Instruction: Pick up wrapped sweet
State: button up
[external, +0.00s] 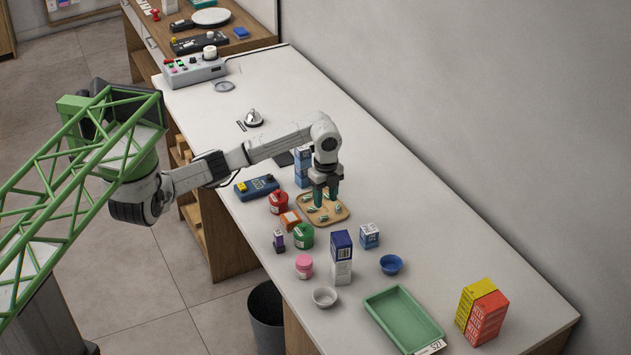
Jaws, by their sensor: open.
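Several small green-and-white pieces, which look like wrapped sweets (310,210), lie on a small wooden tray (343,213) on the white counter. My gripper (325,203) points straight down over the tray, with its green fingertips low among the sweets. The jaws are open. The fingers hide part of the tray, and I cannot tell whether a sweet lies between them or whether they touch one.
Red (278,202), green (303,236) and pink (304,266) jars stand left and in front of the tray. A blue-and-white box (341,257) stands nearer. Blue boxes (301,168) stand just behind my gripper.

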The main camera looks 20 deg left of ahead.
aim_at(324, 217)
jog(key=shift+s+a+f+p, duration=0.1)
jog(key=shift+f+p, duration=0.05)
jog(key=shift+f, duration=1.5)
jog(key=shift+a+f+p, duration=0.1)
jog(key=shift+f+p, duration=0.05)
jog(key=shift+f, duration=1.5)
jog(key=shift+c, duration=0.4)
jog(key=c, duration=0.7)
jog(key=shift+r, duration=0.1)
